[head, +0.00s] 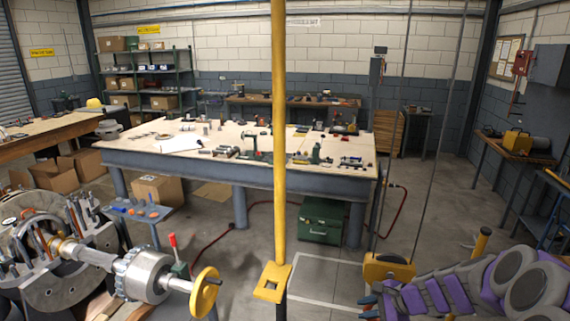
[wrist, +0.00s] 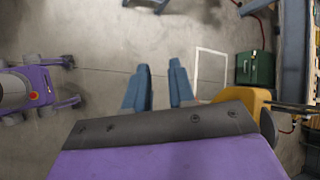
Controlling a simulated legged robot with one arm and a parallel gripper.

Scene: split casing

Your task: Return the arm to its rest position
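My gripper (wrist: 160,68) shows in the wrist view as two blue fingers set apart, with only grey floor between them. It is open and empty. In the head view my purple and grey arm comes in from the lower right, and the gripper's blue fingers (head: 368,303) are small at its left end, low over the floor. They are below and left of a yellow hoist block (head: 390,268). Whether the fingers touch anything cannot be told from the head view.
The split casing (head: 45,270) with its shaft, gear and yellow handwheel (head: 205,292) stands at lower left. A yellow post (head: 279,150) rises mid-view. A large workbench (head: 330,170) with parts stands behind, a green box (head: 322,220) under it. Floor inside a white outline (head: 320,275) is clear.

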